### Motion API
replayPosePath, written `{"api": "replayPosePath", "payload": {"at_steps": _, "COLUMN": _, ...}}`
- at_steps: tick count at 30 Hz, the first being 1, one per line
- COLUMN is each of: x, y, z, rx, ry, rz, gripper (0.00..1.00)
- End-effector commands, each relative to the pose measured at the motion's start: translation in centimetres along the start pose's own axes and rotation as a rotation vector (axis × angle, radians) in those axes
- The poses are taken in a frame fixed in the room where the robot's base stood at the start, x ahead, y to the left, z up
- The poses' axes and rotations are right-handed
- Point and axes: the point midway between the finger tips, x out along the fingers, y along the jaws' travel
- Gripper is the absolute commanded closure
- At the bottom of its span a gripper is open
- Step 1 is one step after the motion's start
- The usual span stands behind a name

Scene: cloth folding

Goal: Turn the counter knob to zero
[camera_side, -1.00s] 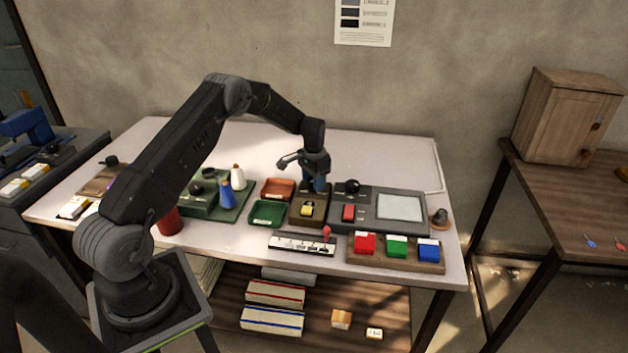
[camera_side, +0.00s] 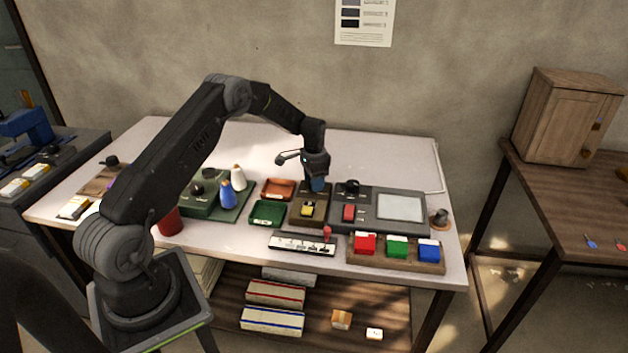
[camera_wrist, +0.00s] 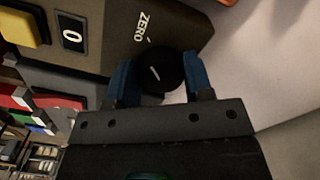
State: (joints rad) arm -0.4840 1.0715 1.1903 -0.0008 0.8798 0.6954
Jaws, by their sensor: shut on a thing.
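The black counter knob (camera_wrist: 160,73) sits between the two blue fingers of my gripper (camera_wrist: 158,82) in the wrist view. The fingers are shut on its sides. A white pointer line shows on the knob's top. The word ZERO (camera_wrist: 142,25) is printed on the counter box (camera_wrist: 115,45) beside the knob. A small window (camera_wrist: 72,35) on the box reads 0. In the side view, my gripper (camera_side: 317,186) is down at the back of the counter box (camera_side: 310,213) and hides the knob.
A yellow button (camera_side: 308,209) is at the front of the counter box. A grey panel with a screen (camera_side: 401,207) stands close to the right. Green (camera_side: 267,212) and orange (camera_side: 278,187) trays are to the left. The table behind is clear.

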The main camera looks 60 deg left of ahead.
Motion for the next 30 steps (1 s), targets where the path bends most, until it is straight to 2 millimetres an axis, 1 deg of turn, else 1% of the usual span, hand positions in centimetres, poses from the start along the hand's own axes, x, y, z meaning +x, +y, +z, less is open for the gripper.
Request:
{"api": "replayPosePath", "payload": {"at_steps": 1, "x": 0.1, "y": 0.0, "z": 0.0, "rx": 0.004, "ry": -0.002, "rz": -0.001, "gripper": 0.51}}
{"api": "replayPosePath", "payload": {"at_steps": 6, "x": 0.0, "y": 0.0, "z": 0.0, "rx": 0.003, "ry": -0.001, "rz": -0.001, "gripper": 0.35}}
{"api": "replayPosePath", "payload": {"at_steps": 9, "x": 0.0, "y": 0.0, "z": 0.0, "rx": 0.002, "ry": -0.001, "rz": 0.000, "gripper": 0.27}}
{"api": "replayPosePath", "payload": {"at_steps": 15, "x": 0.0, "y": 0.0, "z": 0.0, "rx": 0.001, "ry": 0.000, "rz": -0.001, "gripper": 0.27}}
{"api": "replayPosePath", "payload": {"at_steps": 18, "x": -0.5, "y": 0.0, "z": 0.0, "rx": 0.001, "ry": 0.000, "rz": -0.001, "gripper": 0.27}}
{"api": "replayPosePath", "payload": {"at_steps": 20, "x": -1.1, "y": 0.0, "z": -0.1, "rx": 0.000, "ry": 0.001, "rz": -0.002, "gripper": 0.27}}
{"api": "replayPosePath", "payload": {"at_steps": 23, "x": -2.8, "y": -0.1, "z": -0.1, "rx": 0.001, "ry": 0.003, "rz": -0.003, "gripper": 0.27}}
{"api": "replayPosePath", "payload": {"at_steps": 30, "x": -8.2, "y": -0.1, "z": -0.1, "rx": 0.001, "ry": 0.003, "rz": -0.004, "gripper": 0.27}}
